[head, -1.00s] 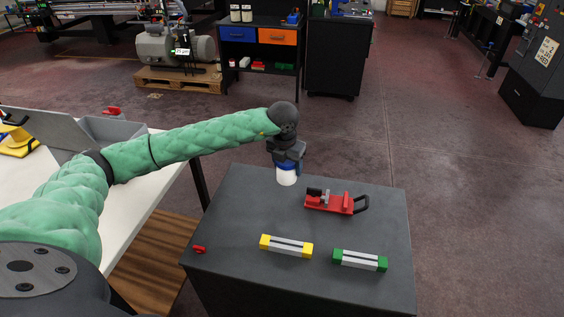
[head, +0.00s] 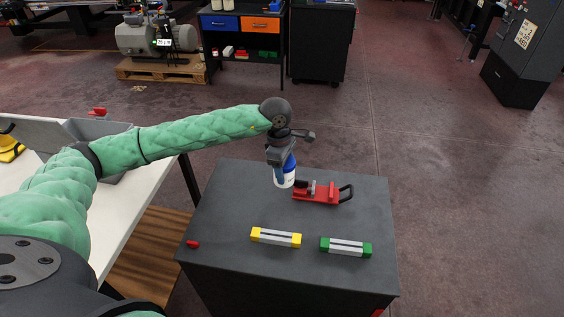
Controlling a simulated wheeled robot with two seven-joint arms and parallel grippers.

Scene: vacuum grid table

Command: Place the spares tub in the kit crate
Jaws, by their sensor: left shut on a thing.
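The spares tub (head: 284,178) is a small white tub with a blue top, over the back of the dark cabinet top. My left gripper (head: 281,158) points down and is shut on it. A grey open bin, which looks like the kit crate (head: 100,128), stands on the white table at left. My left arm hides much of it, including its inside. My right gripper is out of view.
On the dark cabinet (head: 230,215) lie a red toggle clamp (head: 322,194), a yellow-ended block (head: 276,237), a green-ended block (head: 345,247) and a small red piece (head: 193,244). A gap separates it from the white table (head: 125,235). A yellow object (head: 10,150) is far left.

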